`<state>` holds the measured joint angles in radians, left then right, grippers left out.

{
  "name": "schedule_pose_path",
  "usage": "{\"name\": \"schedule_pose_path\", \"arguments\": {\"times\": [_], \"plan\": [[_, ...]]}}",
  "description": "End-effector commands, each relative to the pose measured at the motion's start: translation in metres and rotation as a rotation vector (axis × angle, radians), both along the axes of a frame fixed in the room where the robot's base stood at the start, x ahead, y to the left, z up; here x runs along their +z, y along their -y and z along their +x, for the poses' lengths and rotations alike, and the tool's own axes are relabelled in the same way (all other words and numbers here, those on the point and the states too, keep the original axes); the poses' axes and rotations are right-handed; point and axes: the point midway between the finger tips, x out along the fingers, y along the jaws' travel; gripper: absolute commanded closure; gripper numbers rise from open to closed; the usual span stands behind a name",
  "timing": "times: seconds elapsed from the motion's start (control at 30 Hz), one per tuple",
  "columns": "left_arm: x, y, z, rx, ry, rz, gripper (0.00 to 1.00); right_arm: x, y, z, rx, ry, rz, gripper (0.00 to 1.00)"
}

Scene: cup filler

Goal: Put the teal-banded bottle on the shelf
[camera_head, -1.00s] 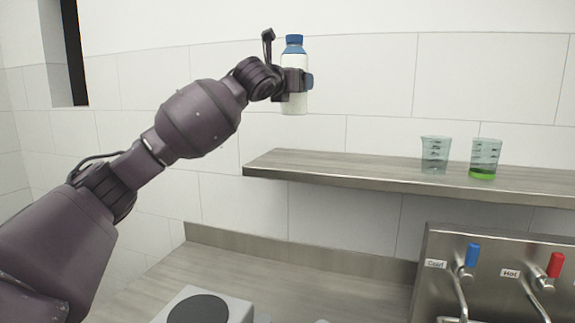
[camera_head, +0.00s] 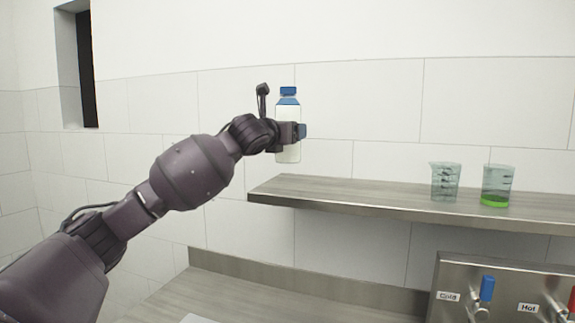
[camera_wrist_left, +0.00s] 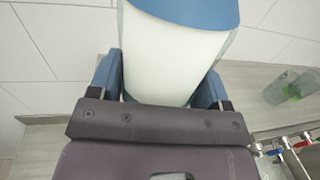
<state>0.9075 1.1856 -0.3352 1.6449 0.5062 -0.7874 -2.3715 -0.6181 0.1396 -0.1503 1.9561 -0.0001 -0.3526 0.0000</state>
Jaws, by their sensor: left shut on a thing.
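The bottle (camera_head: 288,112) is white with a blue cap and a blue band near its top. It is upright in my left gripper (camera_head: 291,133), whose blue-padded fingers are shut around its body. The wrist view shows the bottle (camera_wrist_left: 175,55) between the two fingers, its lower part hidden by the gripper. The shelf (camera_head: 345,190) is a grey wood-grain board with a metal front edge. The bottle appears just above the shelf's left end; I cannot tell whether it is directly over the board. My right gripper is not in view.
Two clear beakers stand on the shelf to the right, one empty-looking (camera_head: 445,182) and one with green liquid (camera_head: 496,187). The shelf's left half is bare. Below are a counter (camera_head: 270,293) and a metal panel (camera_head: 455,270) with a blue and a red tap.

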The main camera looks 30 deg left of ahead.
Motion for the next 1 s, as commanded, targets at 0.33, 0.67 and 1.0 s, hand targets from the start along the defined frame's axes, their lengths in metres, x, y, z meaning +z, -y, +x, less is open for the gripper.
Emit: {"name": "schedule_pose_path", "arguments": {"times": [0.33, 0.67, 1.0], "plan": [[-0.042, 0.001, 0.000, -0.002, 0.004, -0.001, 0.76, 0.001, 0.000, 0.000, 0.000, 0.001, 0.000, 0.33], [-0.072, 0.001, 0.000, -0.003, 0.002, -0.001, 0.76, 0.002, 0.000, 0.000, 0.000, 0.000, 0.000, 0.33], [-0.081, 0.001, 0.000, -0.002, 0.005, 0.001, 0.76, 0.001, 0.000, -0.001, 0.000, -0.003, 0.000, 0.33]]}}
